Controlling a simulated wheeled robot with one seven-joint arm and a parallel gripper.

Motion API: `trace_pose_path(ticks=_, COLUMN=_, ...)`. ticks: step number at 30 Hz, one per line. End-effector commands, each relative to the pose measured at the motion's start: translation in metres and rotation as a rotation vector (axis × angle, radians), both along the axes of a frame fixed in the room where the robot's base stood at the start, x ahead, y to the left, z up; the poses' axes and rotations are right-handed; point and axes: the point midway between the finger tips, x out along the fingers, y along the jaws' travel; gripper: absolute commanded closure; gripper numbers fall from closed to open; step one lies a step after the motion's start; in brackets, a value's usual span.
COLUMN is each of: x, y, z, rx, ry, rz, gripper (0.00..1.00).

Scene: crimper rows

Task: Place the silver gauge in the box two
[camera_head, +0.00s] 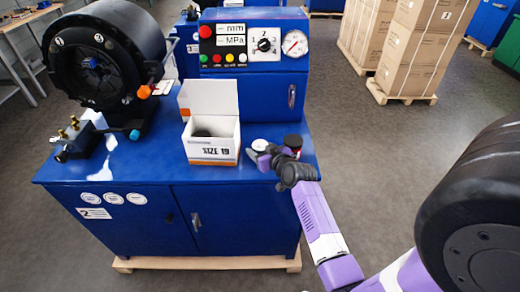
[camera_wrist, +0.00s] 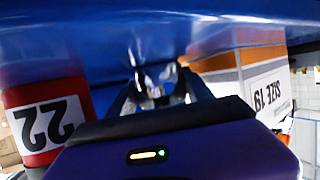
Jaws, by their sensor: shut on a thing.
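A round pale silver thing, which I take for the silver gauge (camera_head: 259,145), is at the tip of my gripper (camera_head: 263,158) in the head view, near the right front of the blue tabletop. In the wrist view a shiny grey thing (camera_wrist: 152,84), blurred and partly hidden, sits between the dark fingers of my gripper (camera_wrist: 157,92), which is shut on it. An open white box (camera_head: 213,150) marked SIZE 19 stands just left of my gripper, its lid raised. Something dark and round lies inside it. The box also shows in the wrist view (camera_wrist: 262,82).
A red can (camera_head: 292,143) with a black top stands close right of my gripper; it bears 22 in the wrist view (camera_wrist: 45,120). The control panel (camera_head: 252,48) rises behind. The black crimper head (camera_head: 100,60) fills the left. The front middle tabletop is clear.

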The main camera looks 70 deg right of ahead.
Motion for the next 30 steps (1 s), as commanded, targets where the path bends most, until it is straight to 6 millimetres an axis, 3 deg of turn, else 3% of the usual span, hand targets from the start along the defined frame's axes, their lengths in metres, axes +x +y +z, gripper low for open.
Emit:
trace_pose_path(ticks=7, x=0.0, y=0.0, z=-0.003, rx=-0.001, ry=-0.001, rz=0.0, gripper=0.91)
trace_pose_path(ticks=8, x=0.0, y=0.0, z=-0.003, rx=0.0, ry=0.0, rz=0.0, gripper=0.39)
trace_pose_path(ticks=11, x=0.0, y=0.0, z=-0.002, rx=0.0, ry=0.0, rz=0.0, gripper=0.19)
trace_pose_path(ticks=23, x=0.0, y=0.0, z=0.002, rx=0.0, ry=0.0, rz=0.0, gripper=0.19)
trace_pose_path(ticks=30, x=-0.025, y=0.021, z=0.012, rx=-0.001, ry=0.002, rz=0.001, gripper=0.19)
